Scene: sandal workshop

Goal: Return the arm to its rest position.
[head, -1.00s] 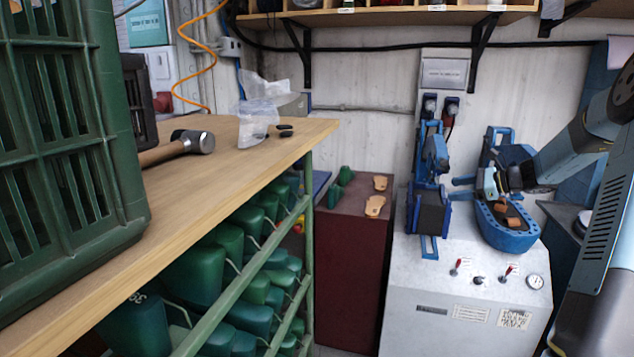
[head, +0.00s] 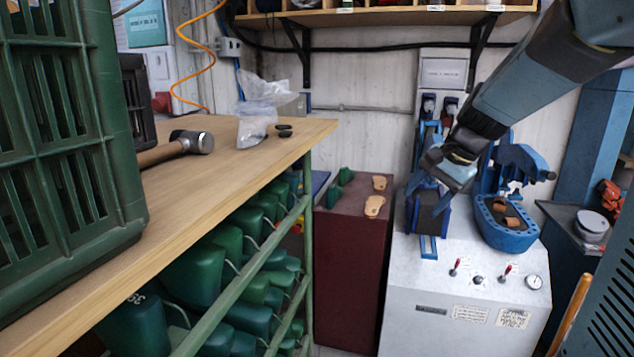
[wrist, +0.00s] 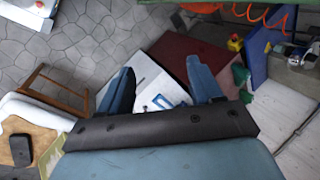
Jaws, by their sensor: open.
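My gripper (head: 430,188) is raised in front of the left blue press unit on the white machine (head: 470,325), and it partly hides that unit. It tilts down and to the left. In the wrist view my gripper (wrist: 160,88) shows two blue fingers spread wide, with nothing between them. The machine's top shows beyond them. My arm reaches in from the upper right of the head view. Whether the fingers touch the press unit cannot be told from the head view.
The blue oval tray (head: 508,240) on the right press holds brown sandal pieces. Tan soles (head: 375,206) lie on a dark red cabinet (head: 345,275). A wooden bench (head: 240,160) carries a hammer (head: 190,143) and a green crate (head: 75,130). A shelf (head: 400,20) hangs above.

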